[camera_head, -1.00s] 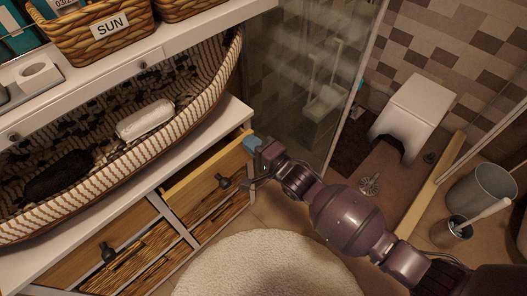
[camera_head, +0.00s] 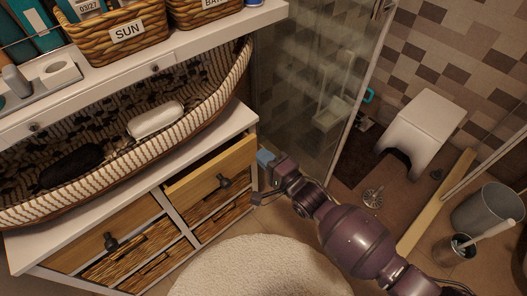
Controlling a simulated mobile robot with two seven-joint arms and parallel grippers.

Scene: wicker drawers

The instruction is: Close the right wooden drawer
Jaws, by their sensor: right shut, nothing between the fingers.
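The right wooden drawer (camera_head: 205,177) is in the upper row of the cabinet, below the white counter. It stands partly pulled out, with its top edge and a strip of its inside showing. Its dark knob (camera_head: 223,181) is on the front. My right gripper (camera_head: 264,158), with blue fingertips, is shut and empty beside the right end of the drawer front. I cannot tell whether it touches the drawer. My left gripper is not in view.
The left wooden drawer (camera_head: 90,242) looks shut, with wicker drawers (camera_head: 140,252) below. A white round rug (camera_head: 262,268) lies on the floor in front. A glass shower panel (camera_head: 300,95) stands behind my right gripper. A grey bin (camera_head: 487,210) is at the right.

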